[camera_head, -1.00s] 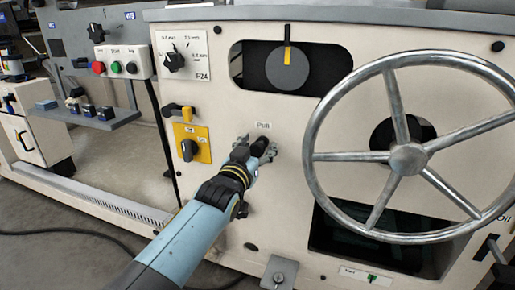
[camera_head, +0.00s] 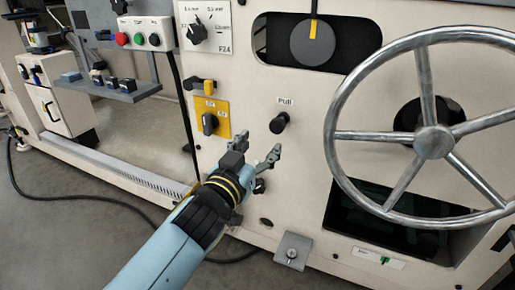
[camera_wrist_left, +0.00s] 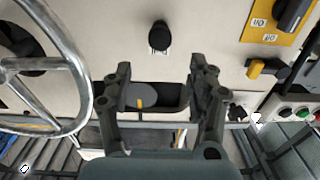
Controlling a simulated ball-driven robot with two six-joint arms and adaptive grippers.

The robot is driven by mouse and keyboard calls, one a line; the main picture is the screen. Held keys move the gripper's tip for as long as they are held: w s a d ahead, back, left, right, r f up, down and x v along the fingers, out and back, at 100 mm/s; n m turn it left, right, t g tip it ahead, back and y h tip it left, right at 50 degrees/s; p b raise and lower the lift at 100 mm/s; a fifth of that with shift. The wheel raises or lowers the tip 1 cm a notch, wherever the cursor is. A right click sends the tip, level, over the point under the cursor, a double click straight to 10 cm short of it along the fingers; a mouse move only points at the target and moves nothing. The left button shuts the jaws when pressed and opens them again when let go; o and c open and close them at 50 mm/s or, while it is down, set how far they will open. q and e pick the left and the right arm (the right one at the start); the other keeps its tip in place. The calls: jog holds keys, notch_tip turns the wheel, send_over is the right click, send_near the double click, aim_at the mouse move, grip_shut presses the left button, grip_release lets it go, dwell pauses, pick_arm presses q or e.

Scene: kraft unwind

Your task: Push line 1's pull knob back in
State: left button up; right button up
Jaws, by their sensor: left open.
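The black pull knob (camera_head: 279,122) sticks out of the cream panel below its white "Pull" label (camera_head: 286,100). In the left wrist view the knob (camera_wrist_left: 159,36) is upside down at the top centre, beyond the fingers. My left gripper (camera_head: 268,167) is open and empty, just below the knob in the head view and apart from it. Its two fingers (camera_wrist_left: 160,75) are spread wide in the wrist view with nothing between them. How far the knob stands out is hard to tell. My right gripper is not in view.
A large metal handwheel (camera_head: 434,142) stands right of the knob. A yellow-plated rotary switch (camera_head: 210,121) is on the left, with a yellow-black lever (camera_head: 200,86) above it. A grey bracket (camera_head: 292,251) projects low on the panel. Bare panel surrounds the knob.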

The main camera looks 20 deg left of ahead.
aim_at(276, 127)
pick_arm(q)
jog(key=shift+s, duration=0.15)
jog(key=w+b, duration=0.1)
jog(key=w, duration=0.4)
jog(key=w+b, duration=0.1)
jog(key=w, duration=0.5)
jog(key=shift+d, duration=0.2)
jog(key=shift+w, duration=0.4)
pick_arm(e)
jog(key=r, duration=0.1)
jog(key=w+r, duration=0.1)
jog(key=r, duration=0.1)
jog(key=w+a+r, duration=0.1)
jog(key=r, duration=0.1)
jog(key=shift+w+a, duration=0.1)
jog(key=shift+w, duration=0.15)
pick_arm(q)
grip_shut()
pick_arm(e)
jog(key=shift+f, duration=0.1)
